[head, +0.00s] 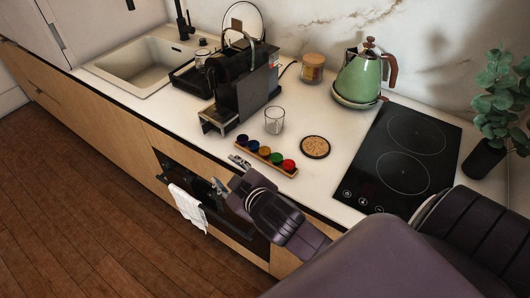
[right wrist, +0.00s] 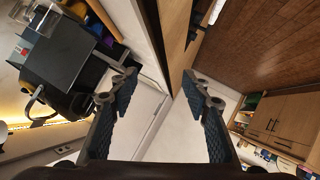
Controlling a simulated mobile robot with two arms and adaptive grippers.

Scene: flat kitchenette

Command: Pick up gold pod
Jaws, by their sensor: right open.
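The gold pod (head: 265,152) sits in the middle of a row of coloured pods in a wooden holder (head: 284,172) near the counter's front edge. My right gripper (head: 228,174) is in front of the counter edge, just short of the holder's left end. Its fingers are spread with nothing between them, as the right wrist view also shows (right wrist: 160,92). My left gripper is not in view.
A black coffee machine (head: 241,88) stands behind the holder, with a glass (head: 274,121) and a round coaster (head: 315,147) nearby. A cooktop (head: 401,155) and green kettle (head: 361,76) are right. A towel (head: 187,207) hangs below the counter edge.

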